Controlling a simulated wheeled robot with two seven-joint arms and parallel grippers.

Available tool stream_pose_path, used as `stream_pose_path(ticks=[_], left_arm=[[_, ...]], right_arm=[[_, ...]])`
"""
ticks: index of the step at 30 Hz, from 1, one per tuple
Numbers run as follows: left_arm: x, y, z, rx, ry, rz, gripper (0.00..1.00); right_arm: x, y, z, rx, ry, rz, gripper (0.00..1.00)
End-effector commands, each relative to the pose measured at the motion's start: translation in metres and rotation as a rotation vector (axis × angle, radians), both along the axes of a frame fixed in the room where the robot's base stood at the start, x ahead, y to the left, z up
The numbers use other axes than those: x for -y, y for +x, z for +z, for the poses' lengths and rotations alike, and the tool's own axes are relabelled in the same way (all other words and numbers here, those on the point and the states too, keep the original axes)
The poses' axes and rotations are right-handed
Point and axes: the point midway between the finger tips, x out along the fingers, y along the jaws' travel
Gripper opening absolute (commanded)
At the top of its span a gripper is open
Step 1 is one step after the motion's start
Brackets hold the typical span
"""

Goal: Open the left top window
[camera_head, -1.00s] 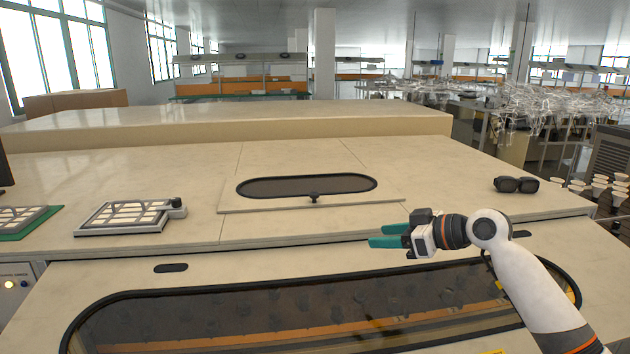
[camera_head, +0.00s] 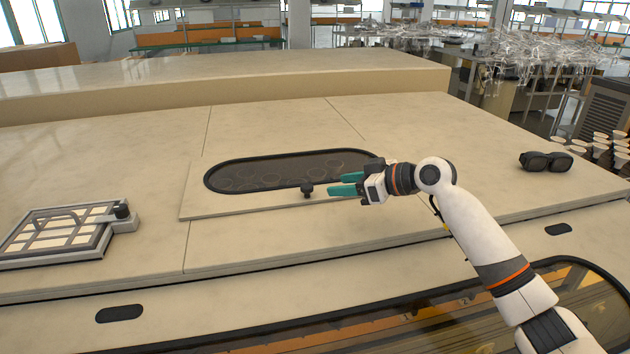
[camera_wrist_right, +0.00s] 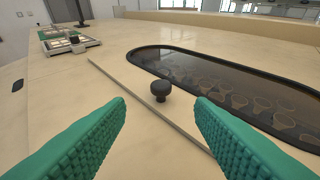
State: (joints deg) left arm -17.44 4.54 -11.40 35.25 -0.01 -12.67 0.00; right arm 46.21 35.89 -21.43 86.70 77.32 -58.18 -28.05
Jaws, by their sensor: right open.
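The top window is a beige panel (camera_head: 230,206) with a dark oval pane (camera_head: 240,178), lying flat on the machine top. It looks closed. A small black knob (camera_head: 307,190) stands at its front edge. My right gripper (camera_head: 345,184) is open just right of the knob, its teal fingers pointing left toward it. In the right wrist view the knob (camera_wrist_right: 160,90) sits ahead of and between the two open fingers (camera_wrist_right: 160,112), apart from them. Round shapes show dimly through the pane (camera_wrist_right: 220,85). My left gripper is not in view.
A framed tray (camera_head: 62,232) with a black knob lies at the left. Dark goggles (camera_head: 545,161) lie at the right. A larger front window (camera_head: 400,318) is below, with dark slots (camera_head: 119,313) near it. A raised beige ledge (camera_head: 220,83) runs behind.

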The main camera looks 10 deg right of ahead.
Motion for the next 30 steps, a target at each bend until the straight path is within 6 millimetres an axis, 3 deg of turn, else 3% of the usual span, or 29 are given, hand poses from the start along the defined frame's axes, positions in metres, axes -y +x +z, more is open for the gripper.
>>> stream_pose_path(ticks=[3, 12, 25, 30], left_arm=[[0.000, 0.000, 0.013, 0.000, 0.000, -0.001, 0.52], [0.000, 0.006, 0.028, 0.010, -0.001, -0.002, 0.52], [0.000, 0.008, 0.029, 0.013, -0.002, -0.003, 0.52], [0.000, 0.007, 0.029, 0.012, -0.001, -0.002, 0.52]], right_arm=[[-0.019, 0.017, -0.005, -0.003, 0.003, 0.003, 0.49], [-0.047, 0.048, -0.025, -0.001, 0.002, 0.000, 0.49], [-0.053, 0.054, -0.031, 0.000, 0.000, 0.000, 0.49], [-0.053, 0.054, -0.031, 0.000, 0.000, -0.001, 0.21]])
